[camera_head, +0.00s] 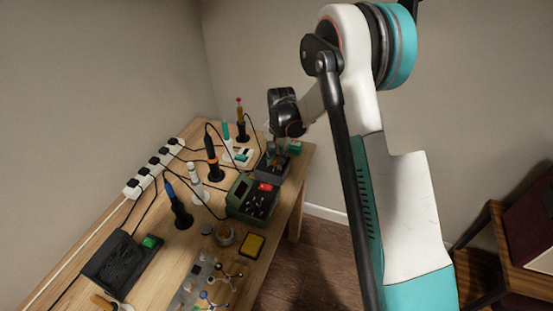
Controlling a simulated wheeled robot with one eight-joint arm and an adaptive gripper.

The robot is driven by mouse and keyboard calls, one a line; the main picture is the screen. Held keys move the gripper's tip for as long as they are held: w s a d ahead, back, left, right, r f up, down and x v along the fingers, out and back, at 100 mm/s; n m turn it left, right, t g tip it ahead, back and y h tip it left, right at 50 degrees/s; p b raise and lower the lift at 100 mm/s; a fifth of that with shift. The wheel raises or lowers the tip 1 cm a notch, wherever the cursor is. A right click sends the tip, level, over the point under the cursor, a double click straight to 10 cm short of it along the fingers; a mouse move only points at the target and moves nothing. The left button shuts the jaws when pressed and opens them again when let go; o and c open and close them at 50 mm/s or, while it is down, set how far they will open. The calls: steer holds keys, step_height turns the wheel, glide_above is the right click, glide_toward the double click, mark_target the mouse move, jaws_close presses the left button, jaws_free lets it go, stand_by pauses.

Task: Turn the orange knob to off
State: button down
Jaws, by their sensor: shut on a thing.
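My gripper (281,148) points down at a dark grey station (265,170) near the far right end of the wooden workbench. Its fingers are shut on what looks like the orange knob on that station. The fingers cover most of the knob, so its setting cannot be read. A small green switch (296,147) shows just right of the fingers.
A green station with a red switch (265,187) stands nearer. Several soldering irons stand upright, including an orange-and-black one (212,158) and a blue one (178,205). A white power strip (155,168) lies along the wall. A yellow sponge tray (252,245) lies near the front edge.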

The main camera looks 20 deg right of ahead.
steer(key=n, duration=0.6)
steer(key=shift+n+b, duration=0.3)
steer(key=n, duration=0.6)
steer(key=shift+w+g, duration=0.1)
steer(key=shift+g, duration=0.2)
steer(key=c, duration=1.3)
jaws_free()
steer(key=shift+c, duration=0.2)
step_height(320, 180, up, 12)
steer(key=shift+w+d, duration=0.15)
steer(key=shift+d, duration=0.25)
